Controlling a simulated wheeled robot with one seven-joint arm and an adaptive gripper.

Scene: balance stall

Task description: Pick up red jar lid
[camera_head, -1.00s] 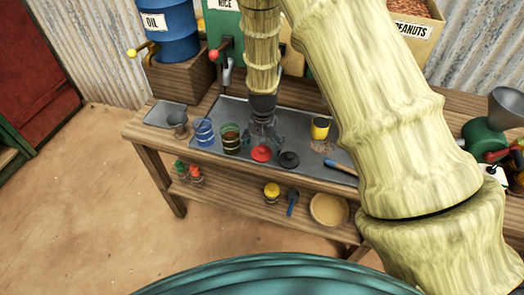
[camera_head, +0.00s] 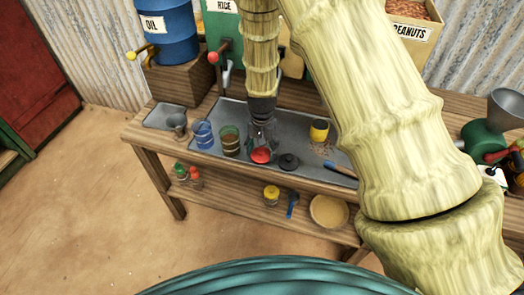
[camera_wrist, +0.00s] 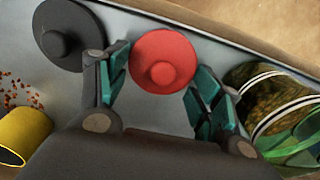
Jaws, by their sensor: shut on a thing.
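The red jar lid (camera_head: 261,156) is a round disc with a small knob on top. In the wrist view the red lid (camera_wrist: 163,60) sits between the two teal-padded fingers of my gripper (camera_wrist: 157,85), which is shut on it. In the head view my gripper (camera_head: 262,138) is directly over the lid at the front of the grey metal tray (camera_head: 190,151). I cannot tell whether the lid is clear of the tray.
A dark lid (camera_head: 289,161) lies close beside the red one. A green-rimmed jar (camera_head: 230,142) and a blue cup (camera_head: 203,134) stand to the left. A yellow cup (camera_head: 319,130) and a blue-handled brush (camera_head: 337,167) are to the right, with spilled bits nearby.

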